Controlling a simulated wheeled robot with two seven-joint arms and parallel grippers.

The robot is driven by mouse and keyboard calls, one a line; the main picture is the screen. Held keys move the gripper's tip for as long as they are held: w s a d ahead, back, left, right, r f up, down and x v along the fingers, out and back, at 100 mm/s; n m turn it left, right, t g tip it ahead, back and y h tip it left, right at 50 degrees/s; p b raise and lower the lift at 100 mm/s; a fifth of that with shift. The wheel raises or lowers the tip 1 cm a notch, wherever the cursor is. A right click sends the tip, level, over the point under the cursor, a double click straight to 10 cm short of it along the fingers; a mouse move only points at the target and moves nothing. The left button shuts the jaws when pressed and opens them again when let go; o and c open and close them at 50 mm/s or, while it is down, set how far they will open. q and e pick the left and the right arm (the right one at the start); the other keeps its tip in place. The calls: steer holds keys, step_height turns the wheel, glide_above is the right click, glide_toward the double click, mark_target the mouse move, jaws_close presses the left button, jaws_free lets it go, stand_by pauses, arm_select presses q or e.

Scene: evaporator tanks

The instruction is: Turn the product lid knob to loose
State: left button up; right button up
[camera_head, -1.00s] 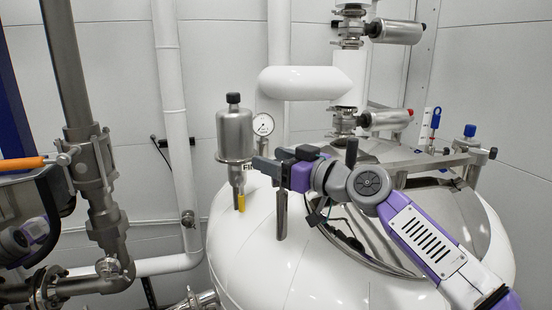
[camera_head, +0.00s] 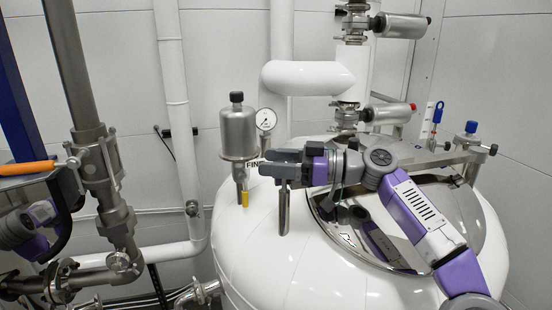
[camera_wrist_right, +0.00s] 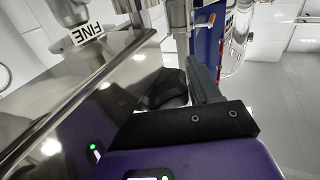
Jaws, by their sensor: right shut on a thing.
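The metal manway lid (camera_head: 410,235) lies on top of the white tank (camera_head: 255,240), with a metal bar (camera_head: 395,168) across it. My right arm reaches in from the right over the lid. My right gripper (camera_head: 278,163) is at the left end of the lid, below the steel canister marked FINE (camera_head: 238,132). In the right wrist view a dark knob (camera_wrist_right: 165,88) sits beside the grey finger (camera_wrist_right: 205,82), and the gripper is shut on it. The finger hides part of the knob, and my gripper covers it in the head view.
A steel post (camera_head: 284,212) stands just below my right gripper. A pressure gauge (camera_head: 266,119), a yellow piece (camera_head: 245,198) and a blue knob (camera_head: 471,128) are on the tank top. Steel piping with an orange handle (camera_head: 28,168) is at the left.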

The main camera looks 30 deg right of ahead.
steer(key=shift+n+g+y, duration=0.3)
steer(key=shift+n+g, duration=0.1)
steer(key=shift+g, duration=0.1)
steer(key=o, duration=0.9)
steer(key=shift+o, duration=0.2)
